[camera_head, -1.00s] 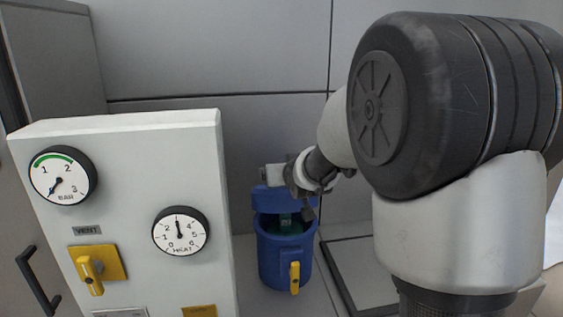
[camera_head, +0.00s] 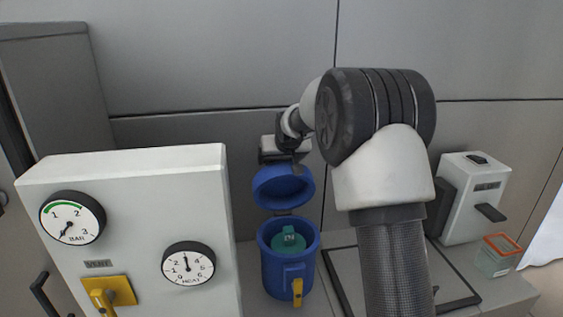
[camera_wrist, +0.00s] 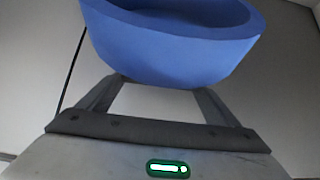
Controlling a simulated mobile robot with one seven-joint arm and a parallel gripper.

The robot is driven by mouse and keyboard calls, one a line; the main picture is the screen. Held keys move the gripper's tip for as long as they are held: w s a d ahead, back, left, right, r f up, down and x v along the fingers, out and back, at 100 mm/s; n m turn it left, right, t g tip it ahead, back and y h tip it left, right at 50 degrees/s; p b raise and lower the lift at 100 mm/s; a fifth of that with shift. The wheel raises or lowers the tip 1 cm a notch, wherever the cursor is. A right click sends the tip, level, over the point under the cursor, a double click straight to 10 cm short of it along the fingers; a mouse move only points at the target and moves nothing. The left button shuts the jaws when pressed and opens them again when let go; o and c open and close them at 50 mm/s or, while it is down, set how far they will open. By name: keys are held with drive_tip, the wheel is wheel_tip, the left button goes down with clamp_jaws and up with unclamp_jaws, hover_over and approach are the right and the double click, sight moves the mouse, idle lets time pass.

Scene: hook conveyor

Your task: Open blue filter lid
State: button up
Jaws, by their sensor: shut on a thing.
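The blue filter is a round blue housing (camera_head: 271,272) with a yellow handle (camera_head: 297,290) on its front and a green insert (camera_head: 288,240) inside its open top. Its blue lid (camera_head: 284,186) is swung up and stands raised at the back of the rim, its hollow underside facing forward. My gripper (camera_head: 286,163) is at the upper part of the lid, behind it. In the wrist view the lid (camera_wrist: 170,50) fills the top middle, between the two fingers of my gripper (camera_wrist: 160,90), which are shut on it. The fingertips are partly hidden by the lid.
A white panel (camera_head: 130,185) with two gauges and a yellow vent knob (camera_head: 103,298) stands left of the filter. At right are a white device (camera_head: 470,200) and a small clear container with an orange rim (camera_head: 498,255). A wall is close behind.

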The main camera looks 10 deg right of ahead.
drive_tip(key=shift+o, duration=0.2)
drive_tip(key=shift+w+f, duration=0.4)
drive_tip(key=shift+f, duration=0.2)
drive_tip(key=o, duration=1.3)
drive_tip(key=shift+o, duration=0.5)
drive_tip(key=shift+w, duration=0.1)
drive_tip(key=shift+s+r, duration=0.35)
drive_tip(key=shift+r, duration=0.25)
drive_tip(key=b+v, duration=0.1)
drive_tip(key=v, duration=1.5)
drive_tip(key=shift+b, duration=0.4)
drive_tip(key=shift+c, duration=0.4)
